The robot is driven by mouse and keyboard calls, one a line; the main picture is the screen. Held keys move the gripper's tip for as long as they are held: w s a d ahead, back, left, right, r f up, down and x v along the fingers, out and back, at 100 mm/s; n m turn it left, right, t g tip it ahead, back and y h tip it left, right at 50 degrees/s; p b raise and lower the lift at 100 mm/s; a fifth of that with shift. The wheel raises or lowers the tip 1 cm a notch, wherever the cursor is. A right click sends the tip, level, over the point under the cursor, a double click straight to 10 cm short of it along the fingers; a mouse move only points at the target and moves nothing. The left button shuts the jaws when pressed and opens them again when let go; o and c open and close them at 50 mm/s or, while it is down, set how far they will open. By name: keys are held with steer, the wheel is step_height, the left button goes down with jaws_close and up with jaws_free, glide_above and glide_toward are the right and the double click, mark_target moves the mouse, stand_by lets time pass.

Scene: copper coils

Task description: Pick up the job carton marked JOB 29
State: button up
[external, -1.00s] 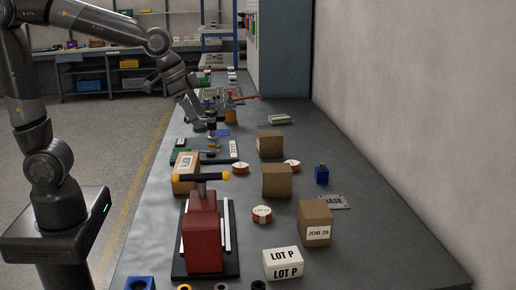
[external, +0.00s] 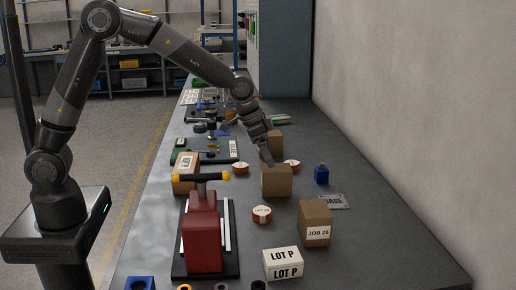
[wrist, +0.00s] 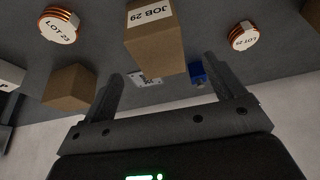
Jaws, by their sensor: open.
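The carton marked JOB 29 (wrist: 155,38) is a brown box at top centre of the wrist view, its white label upside down there. In the external view it appears to be the middle carton (external: 277,182), its label hidden. My gripper (external: 268,160) hangs tilted just above or behind that carton's top; I cannot tell whether they touch. In the wrist view my gripper's fingers (wrist: 161,68) are wide apart, with the carton lying ahead of the gap between them. Nothing is held.
A JOB 26 carton (external: 315,222) stands nearer the camera; another carton (external: 271,141) stands behind. Copper coils (external: 262,214) (wrist: 243,36) flank the carton. A red vise-like tool (external: 203,232) stands front left.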

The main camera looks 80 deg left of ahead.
mark_target(276, 173)
steer(key=x, duration=0.8)
steer(key=shift+s+d+f, duration=0.1)
steer(key=shift+c, duration=0.2)
steer(key=c, duration=1.1)
steer(key=shift+c, duration=0.3)
